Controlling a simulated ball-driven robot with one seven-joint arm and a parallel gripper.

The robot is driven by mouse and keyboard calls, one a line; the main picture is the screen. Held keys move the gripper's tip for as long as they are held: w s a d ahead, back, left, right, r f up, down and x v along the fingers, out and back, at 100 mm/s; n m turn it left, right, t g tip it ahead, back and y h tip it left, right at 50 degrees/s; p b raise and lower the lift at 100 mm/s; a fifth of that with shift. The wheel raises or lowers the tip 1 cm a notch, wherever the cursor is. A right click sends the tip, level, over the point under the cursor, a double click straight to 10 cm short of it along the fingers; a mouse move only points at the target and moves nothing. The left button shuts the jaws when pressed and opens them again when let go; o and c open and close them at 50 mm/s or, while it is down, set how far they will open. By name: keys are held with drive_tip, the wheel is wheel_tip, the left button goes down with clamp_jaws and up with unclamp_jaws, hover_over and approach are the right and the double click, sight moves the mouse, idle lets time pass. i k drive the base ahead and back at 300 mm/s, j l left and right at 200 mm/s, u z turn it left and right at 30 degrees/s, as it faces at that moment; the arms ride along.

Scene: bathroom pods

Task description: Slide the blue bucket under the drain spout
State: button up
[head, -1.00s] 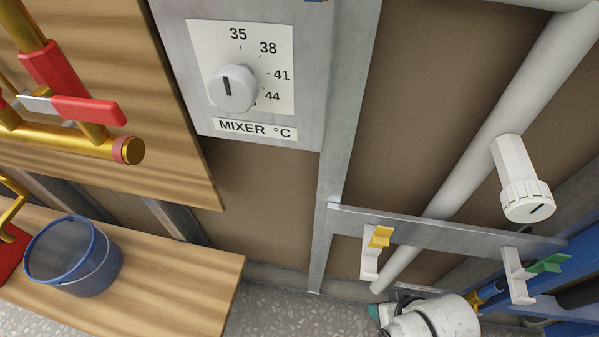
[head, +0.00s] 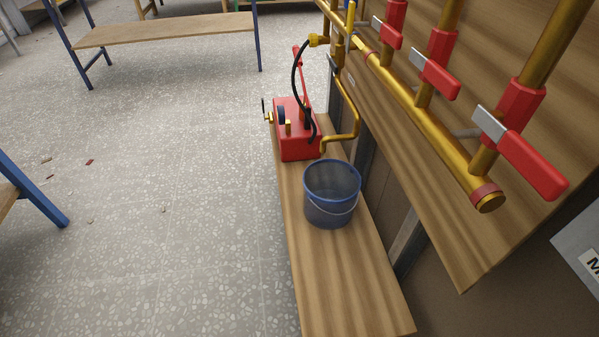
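The blue bucket (head: 331,200) stands upright on a wooden bench (head: 345,275), with its thin wire handle hanging down on the near side. It looks empty. A bent brass pipe, which looks like the drain spout (head: 344,138), comes down from the brass manifold just beyond the bucket. Its open end lies near the bucket's far rim in the picture, between the bucket and a red box; I cannot tell whether it is over the rim. My gripper is not in view.
The red box with a lever and black hose (head: 297,128) stands beyond the bucket on the bench. The brass manifold with red-handled valves (head: 420,95) overhangs on the right. Bench in front of the bucket is bare; speckled floor (head: 190,200) at left is mostly clear.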

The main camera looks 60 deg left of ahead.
sight(331, 187)
drive_tip(key=j+u, duration=0.25)
drive_tip(key=u, duration=0.15)
drive_tip(key=i+j+u, duration=0.1)
drive_tip(key=u, duration=0.25)
drive_tip(key=i+j+u, duration=0.1)
drive_tip(key=j, duration=0.3)
drive_tip(key=i+j, duration=0.25)
drive_tip(key=j, duration=0.15)
drive_tip(key=i+j+u, duration=0.15)
drive_tip(key=j, duration=0.2)
drive_tip(key=i+j+u, duration=0.1)
drive_tip(key=i+j, duration=0.15)
drive_tip(key=j, duration=0.15)
